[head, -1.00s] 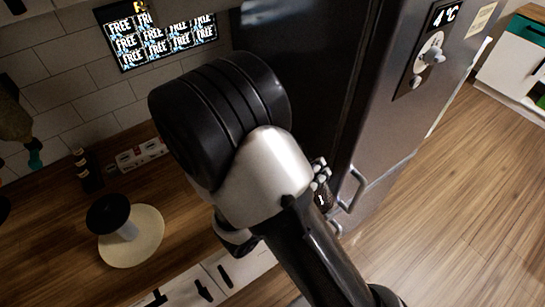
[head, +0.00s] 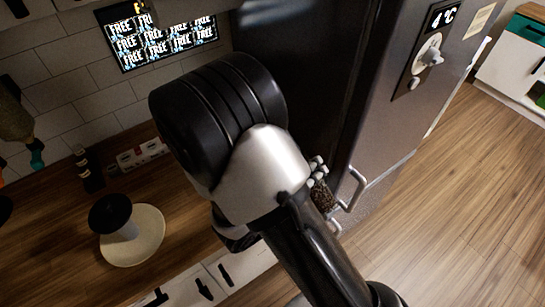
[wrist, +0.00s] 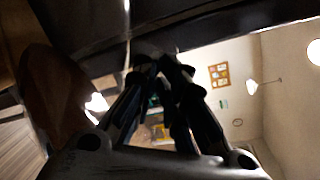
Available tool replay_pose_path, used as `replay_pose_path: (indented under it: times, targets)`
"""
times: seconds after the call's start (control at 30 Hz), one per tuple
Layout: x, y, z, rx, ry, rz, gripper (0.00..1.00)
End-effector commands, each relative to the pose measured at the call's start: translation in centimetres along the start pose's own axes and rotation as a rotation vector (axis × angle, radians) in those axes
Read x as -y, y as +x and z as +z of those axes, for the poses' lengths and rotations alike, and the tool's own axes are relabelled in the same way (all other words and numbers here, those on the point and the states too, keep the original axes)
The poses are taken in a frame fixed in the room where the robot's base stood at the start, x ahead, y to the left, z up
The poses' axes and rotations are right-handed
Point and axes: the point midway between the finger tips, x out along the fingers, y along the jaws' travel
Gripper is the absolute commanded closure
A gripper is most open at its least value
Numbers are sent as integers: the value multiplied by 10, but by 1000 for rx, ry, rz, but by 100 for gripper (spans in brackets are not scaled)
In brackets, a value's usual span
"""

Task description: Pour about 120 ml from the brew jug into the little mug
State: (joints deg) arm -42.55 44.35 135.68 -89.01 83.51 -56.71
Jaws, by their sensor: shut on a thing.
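In the head view my arm's large joint fills the middle and hides my gripper. In the wrist view my gripper (wrist: 165,68) has its dark fingers drawn together at the edge of a dark surface. What lies between the fingertips is too dark to make out. A dark brown rounded shape (wrist: 58,90) stands left of the fingers, and I cannot tell if it is the brew jug. In the head view a small speckled brown object with pale knobs (head: 323,195) shows just right of my arm, by the fridge. I cannot pick out the little mug for certain.
The steel fridge (head: 395,140) with its handle (head: 352,188) stands right of my arm. On the wooden counter are a cream round base with a black-topped stem (head: 148,242), a small dark bottle (head: 87,172) and a white box (head: 142,153). Open floor lies at right.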

Motion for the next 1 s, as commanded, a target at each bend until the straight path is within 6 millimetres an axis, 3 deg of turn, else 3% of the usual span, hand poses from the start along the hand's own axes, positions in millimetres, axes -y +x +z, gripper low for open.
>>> replay_pose_path:
  times: [1.0]
  targets:
    - [-1,0,8,-9,-72,-1,100]
